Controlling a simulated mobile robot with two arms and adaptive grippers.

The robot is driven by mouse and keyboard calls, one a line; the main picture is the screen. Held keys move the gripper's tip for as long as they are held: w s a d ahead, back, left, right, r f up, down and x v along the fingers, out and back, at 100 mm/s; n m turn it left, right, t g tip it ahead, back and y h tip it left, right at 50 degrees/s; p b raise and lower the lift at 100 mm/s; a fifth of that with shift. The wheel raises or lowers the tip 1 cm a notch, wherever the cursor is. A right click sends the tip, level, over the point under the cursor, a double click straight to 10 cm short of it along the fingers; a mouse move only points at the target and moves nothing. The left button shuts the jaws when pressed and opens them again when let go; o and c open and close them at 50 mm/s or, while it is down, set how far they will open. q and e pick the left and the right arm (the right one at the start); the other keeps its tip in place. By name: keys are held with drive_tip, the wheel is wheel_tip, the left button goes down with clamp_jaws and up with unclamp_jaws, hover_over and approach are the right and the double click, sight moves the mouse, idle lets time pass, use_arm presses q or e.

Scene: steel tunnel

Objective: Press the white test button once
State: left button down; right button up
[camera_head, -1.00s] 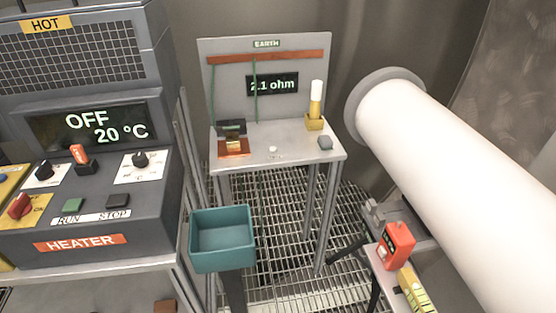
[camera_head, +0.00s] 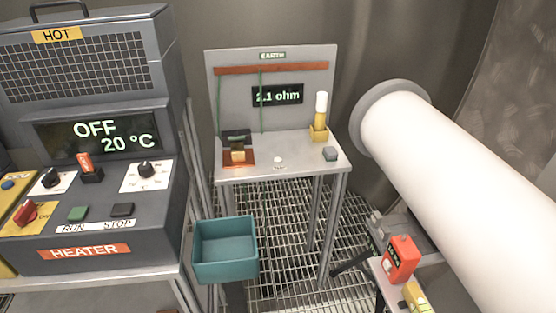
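The small white test button (camera_head: 278,160) sits on the grey top of the earth table (camera_head: 285,174), near its middle. Behind it stands a grey panel labelled EARTH (camera_head: 235,112), with a display (camera_head: 277,95) that appears to read 2.1 ohm. A copper-coloured block with a dark clamp (camera_head: 238,150) is left of the button. A yellow holder with a white-topped yellow tool (camera_head: 320,116) and a small grey block (camera_head: 330,154) are to its right. Neither of my grippers shows in the view.
A grey heater (camera_head: 95,225) showing OFF and 20 °C stands at the left. A teal bin (camera_head: 224,268) is in front of the earth table. A large white pipe (camera_head: 450,160) slants across the right. A red device (camera_head: 401,258) sits below it. Grating floor lies between.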

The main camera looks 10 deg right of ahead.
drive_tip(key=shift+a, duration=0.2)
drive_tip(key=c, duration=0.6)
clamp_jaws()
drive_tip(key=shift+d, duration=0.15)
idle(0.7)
